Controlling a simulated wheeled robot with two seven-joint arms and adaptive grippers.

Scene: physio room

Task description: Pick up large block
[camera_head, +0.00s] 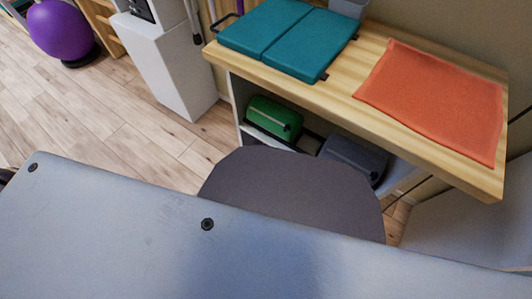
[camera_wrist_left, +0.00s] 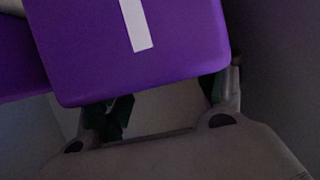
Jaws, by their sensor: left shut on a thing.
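A large purple block (camera_wrist_left: 185,60) with a white strip on its face fills the upper part of the left wrist view. My left gripper (camera_wrist_left: 166,98) is shut on it, with its dark fingers at the block's near edge. The fingertips are partly hidden behind the block. Another purple surface (camera_wrist_left: 15,65) shows at the left; I cannot tell if it belongs to the same block. Neither the block nor my grippers show in the head view.
A wooden bench (camera_head: 345,100) holds teal folded pads (camera_head: 290,42) and an orange cloth (camera_head: 435,98). A green case (camera_head: 273,117) and a dark grey case (camera_head: 352,158) sit on its lower shelf. A purple ball (camera_head: 62,30) stands at upper left. Wooden floor (camera_head: 110,115) is clear between.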

